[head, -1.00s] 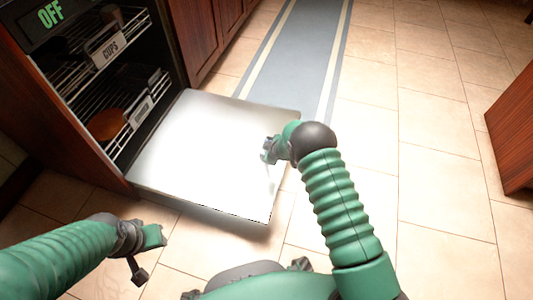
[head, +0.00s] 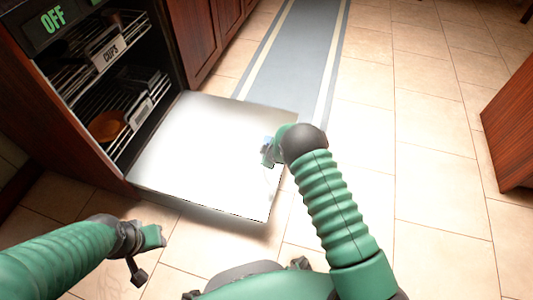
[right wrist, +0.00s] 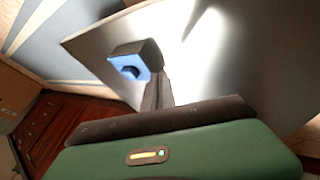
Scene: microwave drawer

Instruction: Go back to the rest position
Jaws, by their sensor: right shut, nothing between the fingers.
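My right gripper (head: 268,152) is shut and empty, above the right part of the open appliance door (head: 200,150). In the right wrist view its fingers (right wrist: 140,65) show with a blue inner part, and the pale door (right wrist: 230,60) lies beyond them. I cannot tell whether the gripper touches the door. My left gripper (head: 152,238) is low at the left, over the floor and apart from the door. Its fingers are too small to tell whether they are open.
The open appliance (head: 110,85) at the left holds racks labelled "CUPS", with dishes inside. Its panel (head: 52,18) reads "OFF". A grey-blue rug (head: 292,55) runs behind the door. A wooden cabinet (head: 510,130) stands at the right. The tiled floor (head: 430,190) between is clear.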

